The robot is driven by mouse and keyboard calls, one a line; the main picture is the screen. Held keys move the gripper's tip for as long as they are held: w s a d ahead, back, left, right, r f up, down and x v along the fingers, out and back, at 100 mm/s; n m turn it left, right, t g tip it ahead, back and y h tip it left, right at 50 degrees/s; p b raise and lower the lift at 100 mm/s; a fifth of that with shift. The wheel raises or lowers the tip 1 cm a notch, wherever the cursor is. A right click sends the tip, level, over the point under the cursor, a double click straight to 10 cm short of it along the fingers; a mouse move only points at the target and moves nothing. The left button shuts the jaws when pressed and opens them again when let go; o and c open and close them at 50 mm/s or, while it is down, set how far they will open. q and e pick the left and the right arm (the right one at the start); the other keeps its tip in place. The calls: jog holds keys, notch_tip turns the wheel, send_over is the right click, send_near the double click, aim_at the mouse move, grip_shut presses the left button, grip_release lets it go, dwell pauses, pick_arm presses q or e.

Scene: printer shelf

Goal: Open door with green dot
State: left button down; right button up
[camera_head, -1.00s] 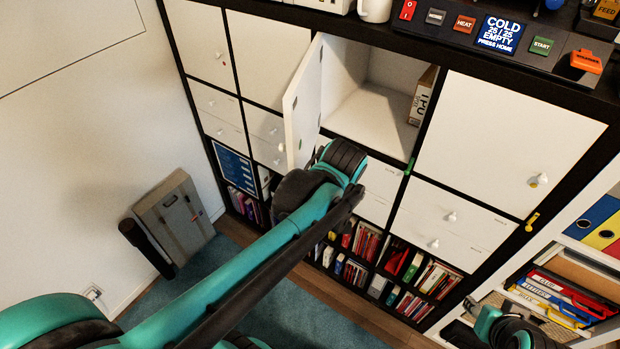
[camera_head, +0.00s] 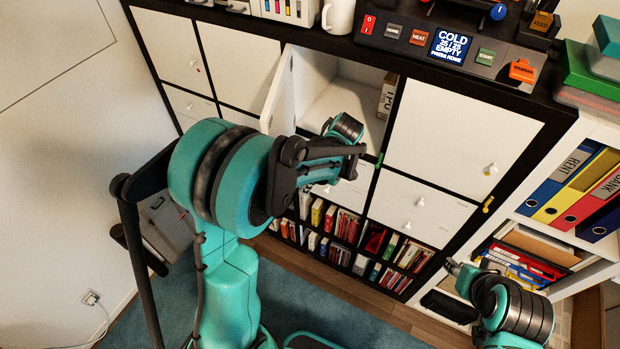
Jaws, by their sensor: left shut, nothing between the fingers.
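A green marker (camera_head: 379,160) sits on the dark divider at the compartment's lower right. My left arm crosses in front of the door's lower part and hides its bottom edge. My left gripper (camera_head: 350,166) is shut and empty, in front of the compartment's lower edge; its fingers are small and partly hidden by my wrist. My right arm is at the lower right, and its gripper jaws cannot be made out clearly.
A closed white door (camera_head: 459,128) with a knob and a yellow marker (camera_head: 487,204) is to the right. Drawers and book shelves lie below. A box (camera_head: 387,98) stands inside the open compartment. A control panel (camera_head: 452,45) and mug (camera_head: 338,15) are on top. Binders (camera_head: 575,188) stand at right.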

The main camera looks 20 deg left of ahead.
pick_arm(q)
jog(key=a+f, duration=0.1)
jog(key=s+a+f, duration=0.1)
jog(key=a, duration=0.1)
jog(key=a+f, duration=0.1)
jog(key=a, duration=0.1)
jog(key=shift+s, duration=0.25)
jog(key=s+a+m+t+b, duration=0.1)
jog(key=a+m, duration=0.3)
jog(key=a, duration=1.1)
jog(key=shift+s+a+t+b, duration=0.3)
jog(key=shift+s+t+b, duration=0.1)
jog(key=shift+s+b, duration=0.4)
jog(key=shift+s, duration=0.1)
